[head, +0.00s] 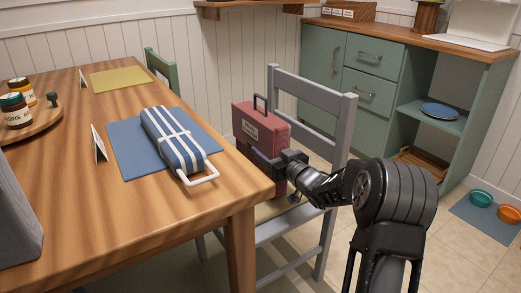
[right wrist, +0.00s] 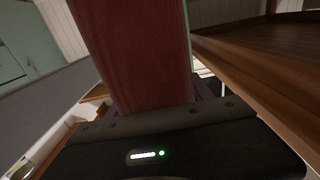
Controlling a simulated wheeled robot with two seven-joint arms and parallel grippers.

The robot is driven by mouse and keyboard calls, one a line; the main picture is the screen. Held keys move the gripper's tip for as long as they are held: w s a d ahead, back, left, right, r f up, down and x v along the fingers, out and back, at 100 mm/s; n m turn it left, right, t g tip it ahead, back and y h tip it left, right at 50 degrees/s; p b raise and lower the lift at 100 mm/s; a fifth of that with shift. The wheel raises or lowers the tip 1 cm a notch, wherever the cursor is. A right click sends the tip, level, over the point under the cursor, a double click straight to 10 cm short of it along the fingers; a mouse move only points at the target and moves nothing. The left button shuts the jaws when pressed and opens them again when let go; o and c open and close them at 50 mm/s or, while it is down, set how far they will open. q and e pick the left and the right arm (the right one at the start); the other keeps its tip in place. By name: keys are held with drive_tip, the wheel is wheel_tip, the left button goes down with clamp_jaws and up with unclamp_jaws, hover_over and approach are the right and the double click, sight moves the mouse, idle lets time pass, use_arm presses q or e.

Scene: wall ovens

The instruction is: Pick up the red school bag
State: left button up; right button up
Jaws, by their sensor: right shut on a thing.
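The red school bag (head: 261,127) is a boxy red case with a dark top handle and a pale label. It is upright between the table edge and the backrest of the grey chair (head: 310,90). My right gripper (head: 272,170) is at the bag's lower front and shut on it. In the right wrist view the bag's red side (right wrist: 132,55) rises from behind the dark gripper body (right wrist: 165,145); the fingertips are hidden there. I cannot tell whether the bag's base touches the chair seat. My left gripper is not in view.
The wooden table (head: 130,215) is close on the left, holding a blue mat (head: 125,155) with a blue-striped bag (head: 172,138), cards, a yellow mat (head: 120,78) and a round tray (head: 30,129) with jars. A green cabinet (head: 370,90) stands behind. Bowls (head: 481,199) are on the floor at right.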

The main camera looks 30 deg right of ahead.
sight(267, 118)
clamp_jaws()
drive_tip(key=shift+r, duration=0.1)
drive_tip(key=shift+r, duration=0.1)
wheel_tip(267, 118, up, 10)
drive_tip(key=p, duration=0.4)
drive_tip(key=shift+p, duration=0.3)
idle(0.4)
